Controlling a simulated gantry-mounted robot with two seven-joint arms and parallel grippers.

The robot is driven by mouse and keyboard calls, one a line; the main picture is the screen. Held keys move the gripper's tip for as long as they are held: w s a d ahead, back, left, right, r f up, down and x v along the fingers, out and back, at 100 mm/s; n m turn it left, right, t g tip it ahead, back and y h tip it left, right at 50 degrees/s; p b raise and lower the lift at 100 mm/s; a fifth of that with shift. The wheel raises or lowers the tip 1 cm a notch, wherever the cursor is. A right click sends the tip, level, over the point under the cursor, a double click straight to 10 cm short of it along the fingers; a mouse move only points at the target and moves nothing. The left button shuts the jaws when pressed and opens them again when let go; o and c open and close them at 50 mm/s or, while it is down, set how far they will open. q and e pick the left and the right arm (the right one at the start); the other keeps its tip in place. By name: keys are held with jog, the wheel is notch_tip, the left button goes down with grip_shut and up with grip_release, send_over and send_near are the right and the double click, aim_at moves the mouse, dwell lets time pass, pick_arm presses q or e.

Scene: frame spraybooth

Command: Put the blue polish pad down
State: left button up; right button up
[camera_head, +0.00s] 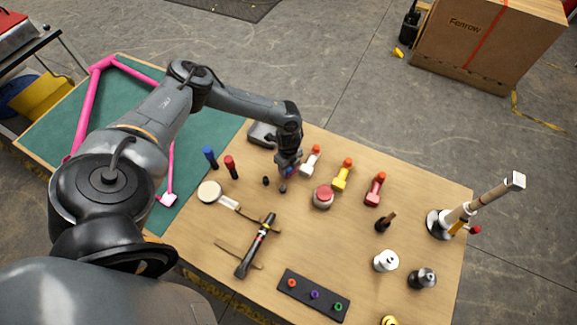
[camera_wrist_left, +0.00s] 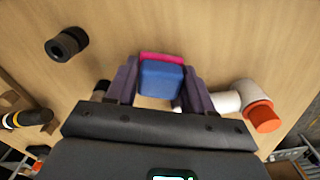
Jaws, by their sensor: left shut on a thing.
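My left gripper (camera_head: 287,170) is low over the middle of the wooden table, beside a white tool with an orange end (camera_head: 312,158). In the left wrist view its two dark fingers are shut on the blue polish pad (camera_wrist_left: 160,80), a small blue block with a pink layer on its far side. Bare wood shows beyond the pad; I cannot tell whether it touches the table. In the head view the pad is mostly hidden by the gripper. My right gripper is not in view.
A red-topped round tin (camera_head: 323,196) and a yellow tool (camera_head: 342,178) stand to the right. Small black pieces (camera_head: 265,181) lie close left. Blue (camera_head: 210,156) and red (camera_head: 231,166) bottles stand farther left. Bare wood (camera_head: 315,235) lies in front.

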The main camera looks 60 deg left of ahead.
pick_arm(q)
jog(key=shift+f, duration=0.15)
jog(key=o, duration=0.9)
jog(key=shift+o, duration=0.2)
